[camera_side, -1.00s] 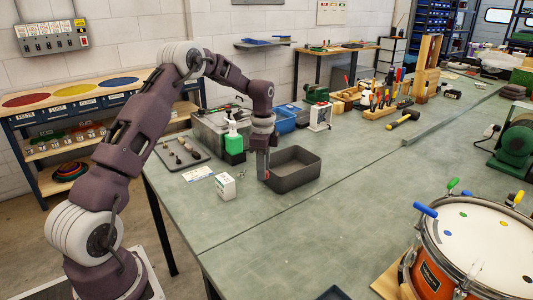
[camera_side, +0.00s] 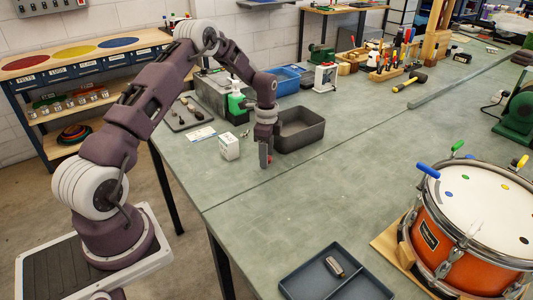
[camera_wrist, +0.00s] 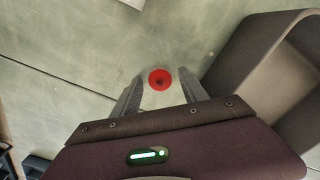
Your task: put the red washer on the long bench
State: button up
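I cannot tell whether the washer touches the bench.
The dark grey bin (camera_side: 322,136) stands close behind my gripper; a white box (camera_side: 229,147) is to its left. A blue divided tray (camera_side: 290,289) holding a metal piece lies at the front, with the drum (camera_side: 470,225) to its right. The middle bench is clear.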

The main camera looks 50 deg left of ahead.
notch_tip(320, 180, up, 13)
jog(key=s+d+r+n+t+y, duration=0.1)
jog(key=s+d+r+n, duration=0.1)
jog(key=s+d+r, duration=0.35)
jog(key=s+d+r+n+t, duration=0.1)
jog(key=s+d+r, duration=0.1)
jog(key=d+r, duration=0.5)
jog(key=s+d+r+n+t, duration=0.1)
jog(key=s+d+r+n, duration=0.15)
jog(key=s, duration=0.35)
jog(key=s+d+r+n+t, duration=0.1)
jog(key=s+d+r, duration=0.2)
jog(key=s, duration=0.3)
jog(key=s+d+f+n+t+h, duration=0.1)
jog(key=s+d+f+n, duration=0.1)
jog(key=s, duration=1)
jog(key=shift+d+f+n+t, duration=0.3)
jog(key=shift+d+n, duration=0.55)
jog(key=shift+d, duration=0.25)
